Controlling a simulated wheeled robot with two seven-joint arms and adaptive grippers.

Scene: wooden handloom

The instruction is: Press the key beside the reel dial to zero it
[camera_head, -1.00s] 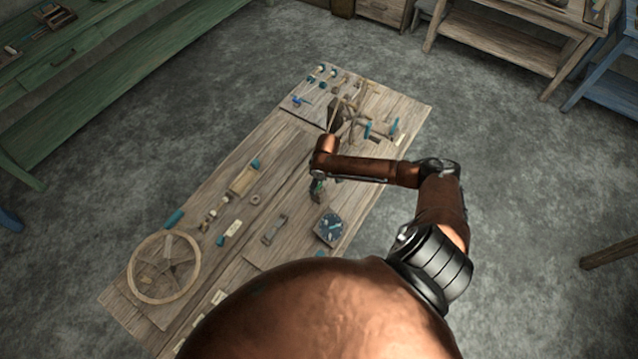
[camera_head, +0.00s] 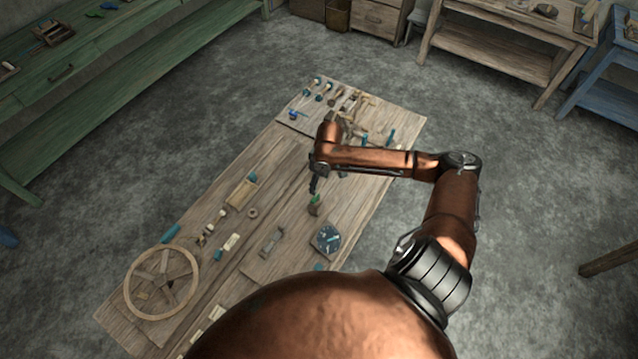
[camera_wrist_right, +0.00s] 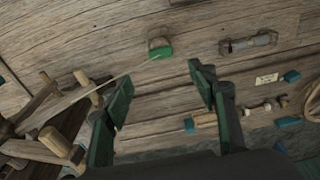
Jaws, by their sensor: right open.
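A dark square dial (camera_head: 326,240) with pale blue markings lies on the low wooden table, right of its middle in the head view. A small block with a green top (camera_head: 315,203) stands just beyond the dial; it also shows in the right wrist view (camera_wrist_right: 160,49). I cannot tell for sure whether this is the key. My right gripper (camera_head: 313,188) hangs over the table just past the green-topped block; in the right wrist view its fingers (camera_wrist_right: 160,90) are apart and empty. The wooden reel (camera_wrist_right: 62,125) is at the left there, mostly hidden by my arm in the head view.
A thin thread (camera_wrist_right: 125,73) runs from the reel side to the green-topped block. A metal-looking bracket (camera_head: 271,241) lies left of the dial. A spoked wheel (camera_head: 161,282) is at the near left. Several small tools (camera_head: 325,90) lie at the far end.

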